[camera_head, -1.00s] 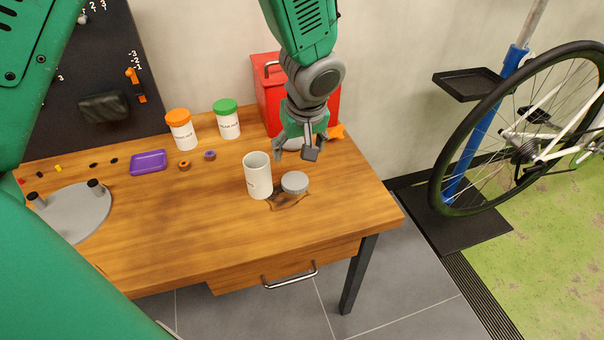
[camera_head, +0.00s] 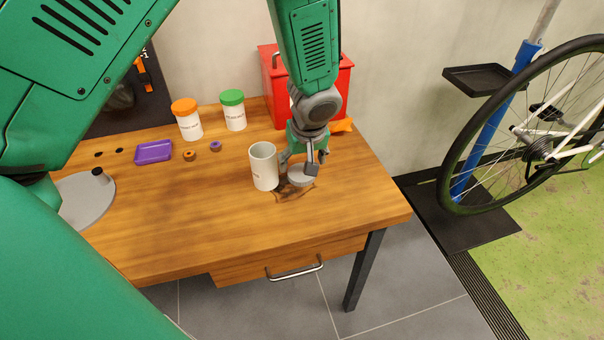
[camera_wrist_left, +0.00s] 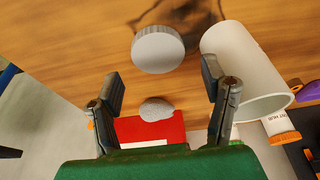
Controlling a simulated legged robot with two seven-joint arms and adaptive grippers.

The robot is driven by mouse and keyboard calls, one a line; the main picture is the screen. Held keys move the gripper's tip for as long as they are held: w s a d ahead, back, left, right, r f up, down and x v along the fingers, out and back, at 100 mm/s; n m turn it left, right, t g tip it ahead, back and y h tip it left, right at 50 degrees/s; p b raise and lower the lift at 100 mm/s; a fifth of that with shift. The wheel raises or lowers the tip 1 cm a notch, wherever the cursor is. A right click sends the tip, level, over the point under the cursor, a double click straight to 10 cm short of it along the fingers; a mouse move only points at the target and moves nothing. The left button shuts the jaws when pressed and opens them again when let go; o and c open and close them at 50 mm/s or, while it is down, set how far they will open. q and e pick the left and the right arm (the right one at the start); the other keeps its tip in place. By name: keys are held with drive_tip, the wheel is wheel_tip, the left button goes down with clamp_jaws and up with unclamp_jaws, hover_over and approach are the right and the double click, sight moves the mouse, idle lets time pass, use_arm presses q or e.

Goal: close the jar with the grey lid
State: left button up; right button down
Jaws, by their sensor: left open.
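The grey lid (camera_head: 300,179) is a flat round cap on the wooden table, just right of the open white jar (camera_head: 263,172). In the left wrist view, the lid (camera_wrist_left: 157,52) lies ahead of the fingertips, with the tipped-looking jar (camera_wrist_left: 240,65) beside the right finger. The jar stands upright with its mouth uncovered. My left gripper (camera_head: 301,162) is open and empty, just above and behind the lid, partly covering it. Its fingers (camera_wrist_left: 161,80) stand wide apart in the wrist view. I cannot tell if a finger touches the lid. My right gripper does not show.
Orange-lidded (camera_head: 188,122) and green-lidded (camera_head: 232,112) jars stand behind, near a red box (camera_head: 342,85). A purple tray (camera_head: 153,152) lies at left. A dark stain marks the wood by the lid. A pale lump (camera_wrist_left: 156,109) shows between the fingers. The table front is clear.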

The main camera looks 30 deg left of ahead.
sight(301, 174)
use_arm(q)
drive_tip(key=b+x, duration=0.1)
drive_tip(key=x, duration=0.4)
drive_tip(key=shift+w+f+b, duration=0.15)
drive_tip(key=shift+w+b, duration=0.1)
drive_tip(key=shift+b, duration=0.05)
drive_tip(key=c, duration=0.6)
